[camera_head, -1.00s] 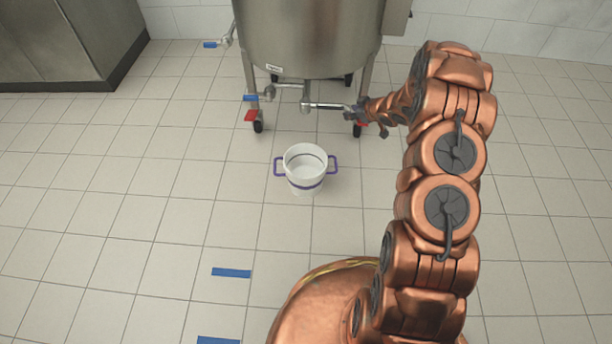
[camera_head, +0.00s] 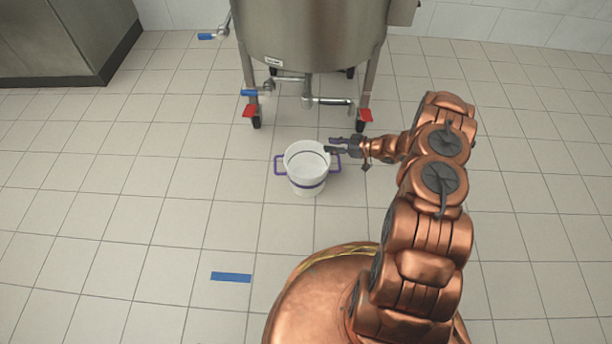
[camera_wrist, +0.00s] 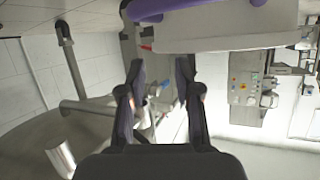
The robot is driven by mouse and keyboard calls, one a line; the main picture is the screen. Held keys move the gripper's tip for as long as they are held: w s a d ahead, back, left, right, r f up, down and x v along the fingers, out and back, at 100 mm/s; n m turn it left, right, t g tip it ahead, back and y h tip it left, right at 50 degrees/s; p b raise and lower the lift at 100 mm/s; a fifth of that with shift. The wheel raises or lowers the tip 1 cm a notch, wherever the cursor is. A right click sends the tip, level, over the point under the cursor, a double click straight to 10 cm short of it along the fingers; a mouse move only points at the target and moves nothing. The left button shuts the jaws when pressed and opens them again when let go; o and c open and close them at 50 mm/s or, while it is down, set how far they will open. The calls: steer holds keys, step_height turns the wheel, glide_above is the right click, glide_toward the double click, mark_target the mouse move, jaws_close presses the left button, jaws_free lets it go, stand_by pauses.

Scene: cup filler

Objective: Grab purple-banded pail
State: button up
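The white pail (camera_head: 306,178) with a purple band and purple side handles stands upright on the floor in the head view. My gripper (camera_head: 337,146) is at the pail's right side, close to the rim and right handle; I cannot tell whether they touch. In the wrist view my gripper (camera_wrist: 160,72) has its two fingers apart, with nothing visible held between them. A white surface with purple parts, apparently the pail (camera_wrist: 225,38), fills the top of the wrist view, beyond the fingertips. Most of it is cut off there.
A large steel tank (camera_head: 310,35) on legs with red-pedalled casters stands behind the pail. Its outlet pipe (camera_head: 328,101) with a valve hangs low near the gripper. A steel cabinet (camera_head: 60,40) is at the back left. The tiled floor left of the pail is clear, with blue tape (camera_head: 231,277).

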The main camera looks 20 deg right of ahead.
mark_target(320, 145)
steer(key=b+x, duration=0.2)
steer(key=x, duration=0.4)
steer(key=shift+d+f, duration=0.1)
steer(key=shift+f, duration=0.1)
steer(key=shift+w+a, duration=0.2)
steer(key=shift+c, duration=0.4)
jaws_close()
